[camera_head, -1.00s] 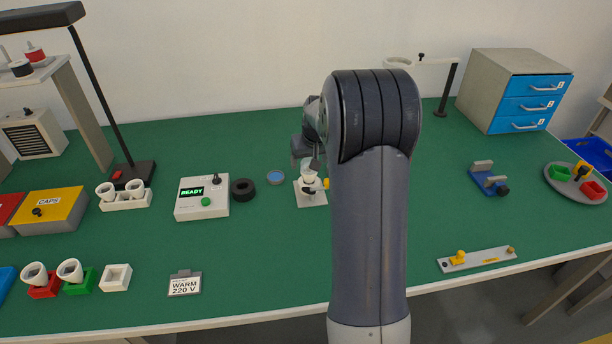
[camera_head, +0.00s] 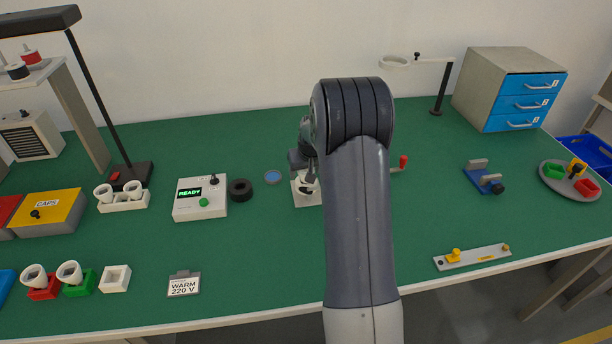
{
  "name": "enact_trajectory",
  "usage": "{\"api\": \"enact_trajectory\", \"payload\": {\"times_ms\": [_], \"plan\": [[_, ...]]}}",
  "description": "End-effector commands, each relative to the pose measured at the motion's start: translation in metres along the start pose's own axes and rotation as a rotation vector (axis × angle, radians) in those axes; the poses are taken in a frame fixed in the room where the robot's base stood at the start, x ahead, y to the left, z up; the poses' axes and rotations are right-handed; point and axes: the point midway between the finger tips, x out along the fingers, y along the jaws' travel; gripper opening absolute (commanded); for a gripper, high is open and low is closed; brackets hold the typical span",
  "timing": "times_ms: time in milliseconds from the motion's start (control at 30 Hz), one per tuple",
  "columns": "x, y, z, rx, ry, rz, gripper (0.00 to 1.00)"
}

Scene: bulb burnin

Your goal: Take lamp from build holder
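The build holder (camera_head: 299,201) is a small pale block on the green table, just left of my arm. My gripper (camera_head: 308,180) is at the holder, pointing down over it. A small whitish piece, perhaps part of the lamp, shows at the gripper's lower end above the holder. My arm hides the holder's right side. The gripper's fingers are too small and dark to tell whether they are open or shut, or whether they touch the lamp.
A control box reading READY (camera_head: 200,198), a black ring (camera_head: 240,190) and a blue disc (camera_head: 273,177) stand left of the holder. A red-handled part (camera_head: 403,162) shows right of my arm.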

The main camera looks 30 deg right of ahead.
Motion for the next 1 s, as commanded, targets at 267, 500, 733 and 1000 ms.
{"api": "enact_trajectory", "payload": {"times_ms": [267, 500, 733, 1000], "plan": [[0.000, 0.000, 0.000, 0.000, 0.000, 0.000, 0.41], [0.000, 0.000, 0.000, 0.000, 0.000, 0.000, 0.25], [-0.004, 0.000, -0.002, 0.000, 0.002, 0.000, 0.25], [-0.047, 0.000, -0.020, -0.002, 0.006, 0.002, 0.25]]}}
